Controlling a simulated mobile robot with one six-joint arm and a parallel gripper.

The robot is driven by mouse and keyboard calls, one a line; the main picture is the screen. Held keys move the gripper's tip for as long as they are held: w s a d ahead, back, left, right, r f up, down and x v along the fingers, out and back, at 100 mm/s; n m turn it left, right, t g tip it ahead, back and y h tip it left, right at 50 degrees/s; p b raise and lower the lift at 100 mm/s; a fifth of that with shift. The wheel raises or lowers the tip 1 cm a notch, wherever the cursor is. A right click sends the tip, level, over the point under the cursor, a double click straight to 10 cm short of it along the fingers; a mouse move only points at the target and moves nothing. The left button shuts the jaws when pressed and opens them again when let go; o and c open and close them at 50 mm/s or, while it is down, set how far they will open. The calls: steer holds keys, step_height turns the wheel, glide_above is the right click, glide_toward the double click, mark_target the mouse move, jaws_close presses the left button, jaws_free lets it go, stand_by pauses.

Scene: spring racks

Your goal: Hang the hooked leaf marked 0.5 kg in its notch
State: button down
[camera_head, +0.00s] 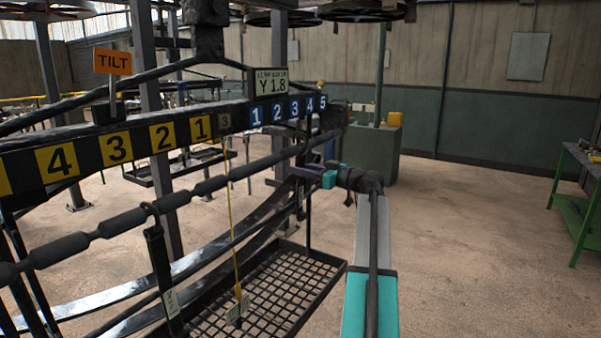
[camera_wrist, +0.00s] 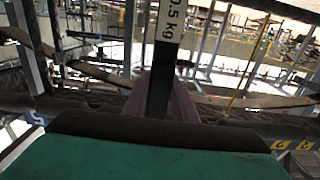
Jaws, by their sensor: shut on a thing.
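My gripper (camera_head: 303,173) is beside the right part of the numbered beam (camera_head: 140,140), below the blue 4. It is shut on the dark hooked leaf (camera_wrist: 160,85), whose white label reads 0.5 kg in the wrist view. In the head view the held leaf (camera_head: 308,215) is a thin dark upright strip above and below the fingers. Whether its hook touches a notch cannot be told. The beam has yellow numbers on the left and blue 1 to 5 on the right. Another dark leaf (camera_head: 160,265) with a white label hangs on the left.
A black grid tray (camera_head: 285,290) lies below the beam. A yellow pointer line (camera_head: 230,220) hangs down to it. An orange TILT sign (camera_head: 112,62) and a sign reading Y 1.8 (camera_head: 271,82) stand above. A green table (camera_head: 578,200) is far right; the floor between is clear.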

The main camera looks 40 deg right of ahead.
steer(key=shift+f+b, duration=1.25)
steer(key=shift+b, duration=0.15)
stand_by(0.4)
steer(key=c, duration=1.4)
jaws_free()
steer(key=shift+o, duration=0.2)
steer(key=b+v, duration=0.3)
steer(key=v, duration=1)
steer(key=shift+s, duration=0.4)
steer(key=shift+s+d, duration=0.1)
steer(key=b+v, duration=0.3)
steer(key=v, duration=0.6)
steer(key=shift+s, duration=0.35)
